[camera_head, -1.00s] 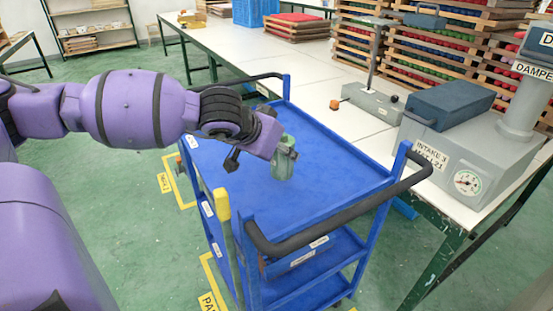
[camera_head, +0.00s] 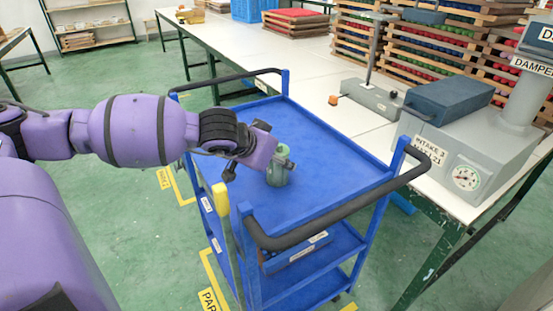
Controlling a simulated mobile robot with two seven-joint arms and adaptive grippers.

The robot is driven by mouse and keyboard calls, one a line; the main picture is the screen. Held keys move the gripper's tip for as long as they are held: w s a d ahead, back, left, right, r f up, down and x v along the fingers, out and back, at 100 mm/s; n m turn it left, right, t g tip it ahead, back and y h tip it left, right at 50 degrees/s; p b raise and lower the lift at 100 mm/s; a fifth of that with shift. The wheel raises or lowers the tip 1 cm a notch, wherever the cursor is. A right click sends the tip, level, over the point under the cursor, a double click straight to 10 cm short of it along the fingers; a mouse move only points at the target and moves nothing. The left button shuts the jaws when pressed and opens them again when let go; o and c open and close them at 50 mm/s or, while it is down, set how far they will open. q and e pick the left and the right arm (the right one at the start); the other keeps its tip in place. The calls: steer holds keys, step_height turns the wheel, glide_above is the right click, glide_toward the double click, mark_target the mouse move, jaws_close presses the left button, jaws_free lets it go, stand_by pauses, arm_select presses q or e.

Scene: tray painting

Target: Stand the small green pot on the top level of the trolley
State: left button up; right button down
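The small green pot (camera_head: 278,172) is upright over the middle-left of the blue top level (camera_head: 330,165) of the trolley. My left gripper (camera_head: 275,162) comes in from the left and is closed around the pot's side. Its fingers are partly hidden by the wrist and the pot. The pot's base is at or very close to the top surface; I cannot tell whether it touches. My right gripper is not in view.
The trolley's dark handle (camera_head: 340,214) runs along its near side, with lower shelves below. A white table (camera_head: 305,62) stands behind, with a grey intake machine (camera_head: 470,150) at the right. The rest of the top level is bare.

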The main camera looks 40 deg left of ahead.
arm_select(q)
steer(key=shift+r, duration=0.1)
steer(key=shift+r, duration=0.2)
steer(key=shift+s+r, duration=0.2)
steer(key=shift+s, duration=0.1)
steer(key=p+v, duration=0.6)
steer(key=v, duration=0.5)
steer(key=shift+s, duration=0.1)
